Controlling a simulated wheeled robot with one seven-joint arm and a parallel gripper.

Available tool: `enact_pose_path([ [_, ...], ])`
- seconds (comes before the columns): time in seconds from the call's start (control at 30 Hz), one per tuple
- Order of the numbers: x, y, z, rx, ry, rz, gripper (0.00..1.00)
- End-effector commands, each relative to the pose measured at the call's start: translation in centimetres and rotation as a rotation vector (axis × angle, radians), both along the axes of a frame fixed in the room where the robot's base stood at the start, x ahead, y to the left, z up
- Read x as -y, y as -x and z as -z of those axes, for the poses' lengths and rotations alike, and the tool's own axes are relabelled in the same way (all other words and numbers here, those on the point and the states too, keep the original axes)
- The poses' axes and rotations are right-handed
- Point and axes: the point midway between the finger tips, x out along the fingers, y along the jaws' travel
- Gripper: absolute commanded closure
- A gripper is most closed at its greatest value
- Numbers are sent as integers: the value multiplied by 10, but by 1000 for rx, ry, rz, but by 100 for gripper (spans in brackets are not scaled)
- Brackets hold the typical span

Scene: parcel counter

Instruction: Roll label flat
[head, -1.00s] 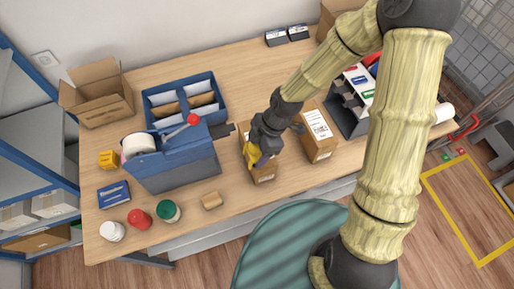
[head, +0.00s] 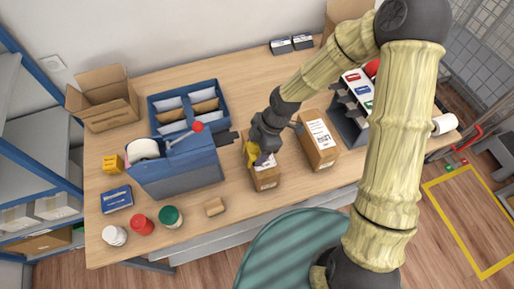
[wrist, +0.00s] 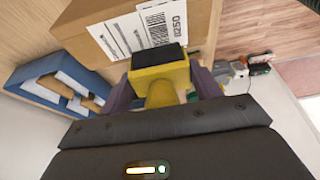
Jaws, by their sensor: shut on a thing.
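My gripper (head: 257,150) is shut on a yellow hand roller (wrist: 160,78) with a black roller head (wrist: 158,57). The roller also shows in the head view (head: 252,155). It is at the top of a brown carton (head: 267,181) on the counter. The carton fills the top of the wrist view (wrist: 92,12). Its white printed label (wrist: 130,35) lies on the face by the roller head. The head overlaps the label's lower edge in the wrist view; I cannot tell if it presses on it. My gripper hides part of the carton top in the head view.
A second labelled carton (head: 326,155) stands close on the right. A blue machine with a red-knobbed lever (head: 180,172) stands on the left, with a blue tray of envelopes (head: 221,92) behind it.

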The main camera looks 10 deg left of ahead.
Motion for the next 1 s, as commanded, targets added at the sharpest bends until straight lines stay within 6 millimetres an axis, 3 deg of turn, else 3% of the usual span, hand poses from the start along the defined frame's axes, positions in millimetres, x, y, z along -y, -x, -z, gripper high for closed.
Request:
enact_pose_path([
  [0.67,0,0,7,1,0,0,63],
  [1.0,14,-8,7,-2,0,2,63],
])
